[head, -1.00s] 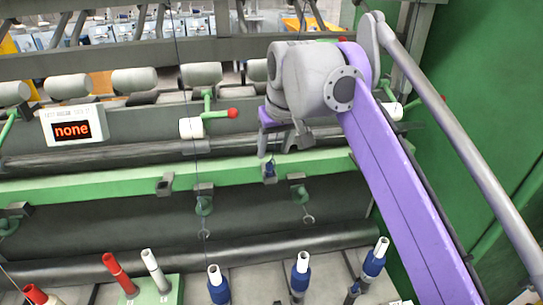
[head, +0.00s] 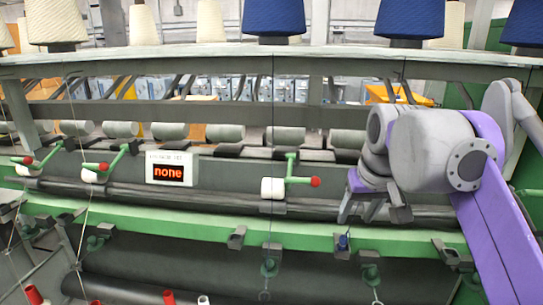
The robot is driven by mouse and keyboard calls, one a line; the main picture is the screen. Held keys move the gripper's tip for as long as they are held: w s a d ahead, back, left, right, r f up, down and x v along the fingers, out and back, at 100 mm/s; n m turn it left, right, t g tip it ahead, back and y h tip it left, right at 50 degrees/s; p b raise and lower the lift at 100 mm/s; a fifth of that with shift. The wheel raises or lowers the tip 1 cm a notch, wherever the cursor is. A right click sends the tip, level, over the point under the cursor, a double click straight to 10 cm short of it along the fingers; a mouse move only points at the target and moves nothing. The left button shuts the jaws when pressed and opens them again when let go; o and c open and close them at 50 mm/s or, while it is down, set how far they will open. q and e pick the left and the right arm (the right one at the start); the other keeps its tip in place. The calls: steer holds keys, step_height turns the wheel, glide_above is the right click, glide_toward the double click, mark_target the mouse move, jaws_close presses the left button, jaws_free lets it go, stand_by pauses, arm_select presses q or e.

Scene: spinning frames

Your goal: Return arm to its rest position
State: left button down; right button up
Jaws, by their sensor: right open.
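My right arm comes in from the right edge, with a purple link and a grey wrist. My right gripper (head: 374,207) hangs below the wrist at the right, in front of the green rail of the spinning frame (head: 330,240). Its fingers are apart and I see nothing between them. My left gripper is out of view.
A display reading "none" (head: 170,169) sits on the frame. Green levers with red knobs (head: 315,182) stick out near the gripper's left. Blue yarn cones (head: 274,17) and cream cones stand on the top shelf. Red bobbins (head: 34,295) show at the bottom edge.

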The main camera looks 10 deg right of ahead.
steer(key=s+a+f, duration=0.1)
steer(key=s+f, duration=0.4)
steer(key=f, duration=0.5)
steer(key=s+a+f, duration=0.2)
steer(key=s+f, duration=0.3)
steer(key=f, duration=0.6)
steer(key=s+a+f+n+t, duration=0.1)
steer(key=s+a+f, duration=0.1)
steer(key=s+f, duration=0.4)
step_height(320, 180, down, 5)
steer(key=shift+f, duration=0.1)
